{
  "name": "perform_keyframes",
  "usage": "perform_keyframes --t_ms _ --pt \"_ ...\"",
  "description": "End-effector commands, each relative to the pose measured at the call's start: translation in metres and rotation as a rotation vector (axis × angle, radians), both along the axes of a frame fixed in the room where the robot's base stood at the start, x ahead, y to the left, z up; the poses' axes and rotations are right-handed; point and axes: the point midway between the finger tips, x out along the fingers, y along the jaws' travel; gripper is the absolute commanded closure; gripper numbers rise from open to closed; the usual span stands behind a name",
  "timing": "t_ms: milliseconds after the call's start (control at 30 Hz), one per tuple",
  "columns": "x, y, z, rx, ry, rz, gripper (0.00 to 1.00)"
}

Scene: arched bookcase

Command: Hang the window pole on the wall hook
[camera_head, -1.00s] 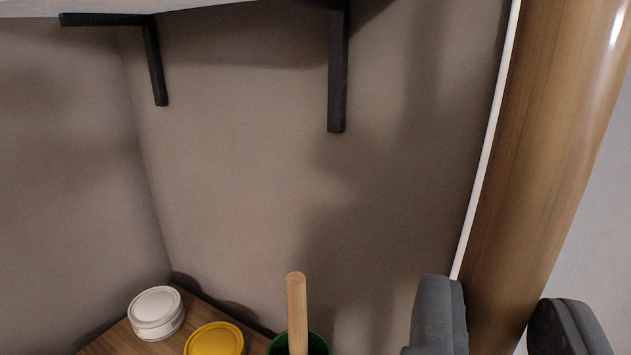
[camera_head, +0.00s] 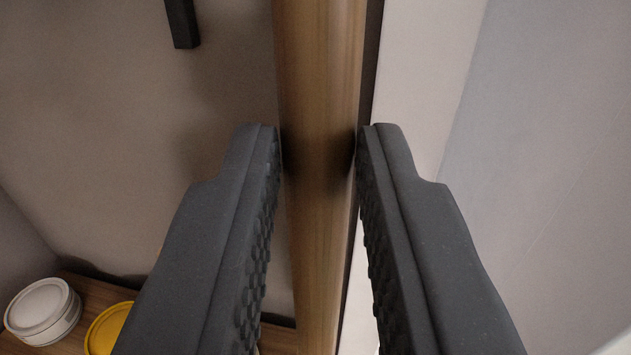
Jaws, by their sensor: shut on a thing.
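The window pole (camera_head: 319,70) is a thick, round wooden pole. It stands upright in the middle of the head camera view and runs out of the picture at the top and bottom. My gripper (camera_head: 319,155) is shut on the pole, with one dark grey ribbed finger on its left side and one on its right. The pole's ends are out of view. No wall hook shows.
A black shelf bracket (camera_head: 182,22) hangs at the upper left. A white round tin (camera_head: 42,311) and a yellow tin (camera_head: 106,328) stand on a wooden surface (camera_head: 84,296) at the lower left. A pale wall (camera_head: 540,180) fills the right.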

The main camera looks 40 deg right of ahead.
Motion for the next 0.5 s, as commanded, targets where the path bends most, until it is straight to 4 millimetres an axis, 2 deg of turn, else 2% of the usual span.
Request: perform_keyframes --t_ms 500 --pt "0.016 -0.022 -0.002 -0.002 -0.005 -0.002 1.0"
